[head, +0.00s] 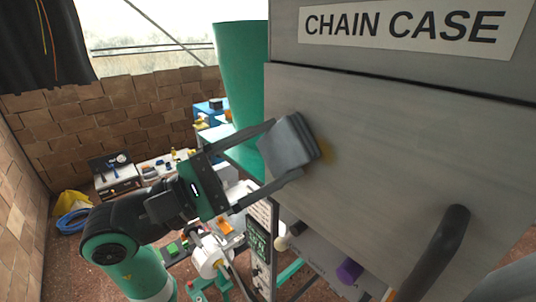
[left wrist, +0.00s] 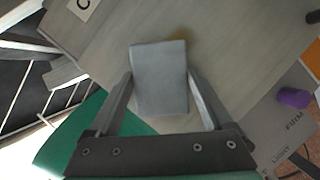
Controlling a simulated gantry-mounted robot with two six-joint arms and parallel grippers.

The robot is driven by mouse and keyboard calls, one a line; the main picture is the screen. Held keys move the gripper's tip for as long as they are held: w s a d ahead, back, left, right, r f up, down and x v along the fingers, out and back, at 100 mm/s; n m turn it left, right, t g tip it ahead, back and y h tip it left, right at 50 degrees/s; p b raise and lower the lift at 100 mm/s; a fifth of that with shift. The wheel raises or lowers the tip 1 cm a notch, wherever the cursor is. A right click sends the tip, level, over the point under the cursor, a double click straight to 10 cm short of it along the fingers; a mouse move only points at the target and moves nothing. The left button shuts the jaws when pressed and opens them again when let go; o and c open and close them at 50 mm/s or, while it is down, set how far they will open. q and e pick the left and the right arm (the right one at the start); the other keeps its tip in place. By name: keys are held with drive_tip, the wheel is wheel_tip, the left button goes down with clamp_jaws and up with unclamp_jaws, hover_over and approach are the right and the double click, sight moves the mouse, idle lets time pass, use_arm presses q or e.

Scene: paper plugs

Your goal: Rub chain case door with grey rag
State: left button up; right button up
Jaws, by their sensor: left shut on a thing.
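The chain case door (head: 400,150) is a large grey panel under the "CHAIN CASE" label (head: 410,27). My left gripper (head: 285,150) is shut on the grey rag (head: 284,147), a folded block between its two fingers. The rag is at the left part of the door face, touching it or very close. A yellowish-brown stain (head: 327,151) shows on the door just right of the rag. In the left wrist view, the rag (left wrist: 160,78) sits between the fingers, with a bit of the stain (left wrist: 181,35) by its top right corner. My right gripper is not in view.
A dark bar handle (head: 440,252) sticks out at the door's lower right. A purple knob (head: 350,271) is below the door. A tall green part (head: 240,80) stands left of the case. A cluttered bench (head: 150,170) and brick wall (head: 100,120) are behind.

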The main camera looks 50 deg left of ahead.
use_arm(q)
drive_tip(key=shift+s+d+f, duration=0.1)
drive_tip(key=shift+d, duration=3.2)
drive_tip(key=shift+s+d, duration=0.15)
drive_tip(key=shift+d, duration=1.1)
drive_tip(key=shift+s+d, duration=0.1)
drive_tip(key=shift+d, duration=1.1)
drive_tip(key=shift+w, duration=0.15)
drive_tip(key=shift+a, duration=0.1)
drive_tip(key=shift+w+a, duration=0.15)
drive_tip(key=shift+a, duration=2.9)
drive_tip(key=shift+w+a, duration=0.1)
drive_tip(key=shift+a, duration=2.95)
